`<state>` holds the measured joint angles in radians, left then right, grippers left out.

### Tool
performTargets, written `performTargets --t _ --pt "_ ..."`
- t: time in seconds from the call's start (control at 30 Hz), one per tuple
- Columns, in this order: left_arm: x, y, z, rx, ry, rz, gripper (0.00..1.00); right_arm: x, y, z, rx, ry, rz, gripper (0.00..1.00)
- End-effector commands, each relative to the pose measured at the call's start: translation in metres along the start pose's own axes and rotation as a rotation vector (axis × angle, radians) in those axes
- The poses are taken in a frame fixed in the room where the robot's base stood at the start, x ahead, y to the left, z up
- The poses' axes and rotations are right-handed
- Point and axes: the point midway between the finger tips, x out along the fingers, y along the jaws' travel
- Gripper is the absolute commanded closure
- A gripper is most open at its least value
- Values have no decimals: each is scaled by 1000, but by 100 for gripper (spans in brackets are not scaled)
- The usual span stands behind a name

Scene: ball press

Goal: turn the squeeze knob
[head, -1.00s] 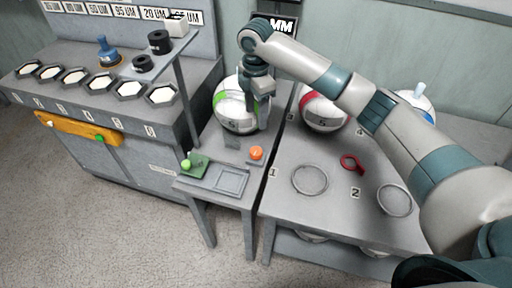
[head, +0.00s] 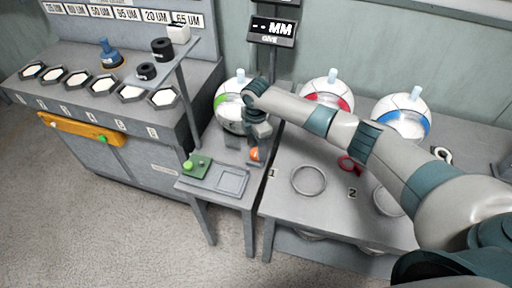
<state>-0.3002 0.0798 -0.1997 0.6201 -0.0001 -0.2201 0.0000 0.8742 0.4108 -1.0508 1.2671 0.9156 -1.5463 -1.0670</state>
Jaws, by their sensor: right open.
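The orange knob (head: 254,154), which I take to be the squeeze knob, sits on the small grey stand between the bench and the table. My right gripper (head: 256,152) is open and points down right at the knob. Its fingers partly cover the knob. I cannot tell whether they touch it. A white ball with a green band (head: 228,100) is just behind and left of the gripper, partly hidden by my arm. My left gripper is not in view.
A green plate with a lighter green button (head: 188,165) and a square tray (head: 232,192) are on the stand's front. Red-banded (head: 327,90) and blue-banded (head: 403,112) balls stand on the right table. A display (head: 273,30) reads "-- MM".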

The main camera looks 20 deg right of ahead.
Motion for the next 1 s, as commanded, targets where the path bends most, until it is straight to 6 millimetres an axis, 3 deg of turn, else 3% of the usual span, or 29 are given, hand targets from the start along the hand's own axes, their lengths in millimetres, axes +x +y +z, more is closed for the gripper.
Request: performTargets --t 0.2,0.53,0.7,0.73,1.0 --pt "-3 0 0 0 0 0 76 16 0 0 -1 0 -1 47" --pt "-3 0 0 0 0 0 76 18 0 0 -1 0 0 47" --pt "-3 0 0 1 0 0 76 18 0 0 -1 0 0 85" --pt "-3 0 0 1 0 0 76 18 0 0 -1 0 0 88" --pt "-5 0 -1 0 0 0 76 17 0 0 11 0 -1 88"
